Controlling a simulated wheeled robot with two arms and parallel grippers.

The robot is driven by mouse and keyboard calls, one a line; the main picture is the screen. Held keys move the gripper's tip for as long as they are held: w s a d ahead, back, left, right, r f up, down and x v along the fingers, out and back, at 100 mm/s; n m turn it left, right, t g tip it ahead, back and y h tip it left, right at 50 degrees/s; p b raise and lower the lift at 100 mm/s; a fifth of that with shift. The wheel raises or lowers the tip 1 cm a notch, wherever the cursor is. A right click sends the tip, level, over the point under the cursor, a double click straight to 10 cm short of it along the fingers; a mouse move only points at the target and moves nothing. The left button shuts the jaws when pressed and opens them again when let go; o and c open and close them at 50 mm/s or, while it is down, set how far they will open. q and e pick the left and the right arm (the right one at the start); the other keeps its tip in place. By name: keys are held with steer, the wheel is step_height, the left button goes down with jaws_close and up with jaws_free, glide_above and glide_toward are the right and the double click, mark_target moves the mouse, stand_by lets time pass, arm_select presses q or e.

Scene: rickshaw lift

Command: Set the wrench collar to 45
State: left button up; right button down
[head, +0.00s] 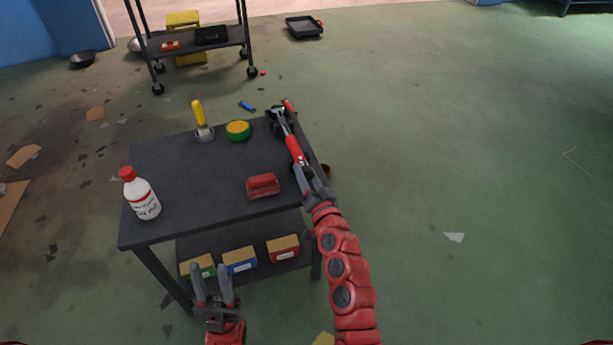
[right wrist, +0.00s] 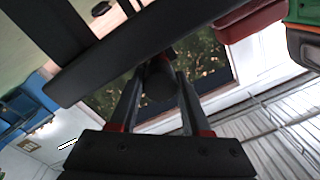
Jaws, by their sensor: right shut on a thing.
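The wrench (head: 294,147), grey with red sections, lies along the right edge of the dark cart top, its head toward the far right corner. My right gripper (head: 303,172) is shut on the near end of the wrench. In the right wrist view, my right gripper (right wrist: 158,92) has its fingers on either side of a dark round end of the wrench (right wrist: 160,80). No collar scale or number can be read. My left gripper (head: 213,275) is open and empty, in front of the cart near its lower shelf.
The cart top (head: 190,180) also holds a white bottle with a red cap (head: 141,195), a red block-like tool (head: 263,186), a yellow-green round item (head: 238,130) and a yellow-handled tool (head: 200,117). Small boxes (head: 240,260) sit on the lower shelf. Floor (head: 460,150) to the right is mostly clear.

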steer(key=shift+m, duration=1.3)
steer(key=shift+c, duration=1.8)
jaws_free()
steer(key=shift+s, duration=0.1)
steer(key=v, duration=1.7)
steer(key=shift+p, duration=0.3)
steer(key=shift+s+f, duration=0.1)
steer(key=shift+s, duration=0.05)
